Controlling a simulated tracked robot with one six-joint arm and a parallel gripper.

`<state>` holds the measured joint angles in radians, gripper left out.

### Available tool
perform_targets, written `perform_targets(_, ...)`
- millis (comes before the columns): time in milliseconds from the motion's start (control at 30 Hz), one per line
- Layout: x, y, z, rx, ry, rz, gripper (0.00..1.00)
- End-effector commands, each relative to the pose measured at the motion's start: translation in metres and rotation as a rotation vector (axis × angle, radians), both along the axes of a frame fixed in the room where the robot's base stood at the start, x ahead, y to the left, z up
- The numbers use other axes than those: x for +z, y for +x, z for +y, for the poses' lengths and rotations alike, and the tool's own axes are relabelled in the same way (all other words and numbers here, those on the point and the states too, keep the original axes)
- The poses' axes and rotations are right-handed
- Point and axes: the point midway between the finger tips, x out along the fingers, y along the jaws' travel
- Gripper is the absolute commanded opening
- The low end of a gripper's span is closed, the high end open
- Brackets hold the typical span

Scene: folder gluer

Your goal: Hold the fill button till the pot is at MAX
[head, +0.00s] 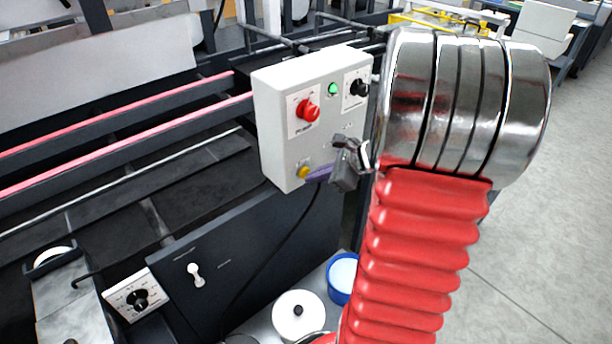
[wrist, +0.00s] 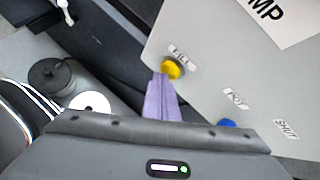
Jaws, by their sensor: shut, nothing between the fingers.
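The yellow fill button (head: 303,172) sits at the lower left of the white control box (head: 272,130). In the wrist view the button (wrist: 174,69) is by a label that reads FILL. My gripper (head: 316,174) is shut, with purple fingers that hold nothing. In the wrist view the fingertips (wrist: 161,77) are at the button's lower left edge and overlap it; I cannot tell if they press it. A white-lidded round vessel (head: 298,313) and a blue-rimmed one (head: 342,275) stand below the box. I cannot tell which is the pot, and no level or MAX mark is readable.
A red knob (head: 308,110), a green lamp (head: 333,89) and a black dial (head: 359,88) are on the box. In the wrist view a blue button (wrist: 227,123) lies right of the fingers. A dark machine panel (head: 235,240) is below left. Open floor (head: 540,230) lies right.

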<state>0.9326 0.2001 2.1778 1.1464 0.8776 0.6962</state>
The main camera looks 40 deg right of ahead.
Motion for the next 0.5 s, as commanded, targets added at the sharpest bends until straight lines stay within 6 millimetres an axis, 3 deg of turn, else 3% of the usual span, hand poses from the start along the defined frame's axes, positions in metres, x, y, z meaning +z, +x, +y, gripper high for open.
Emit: perform_targets(500, 0.0, -0.017, 0.0, 0.001, -0.001, 0.0, 0.0)
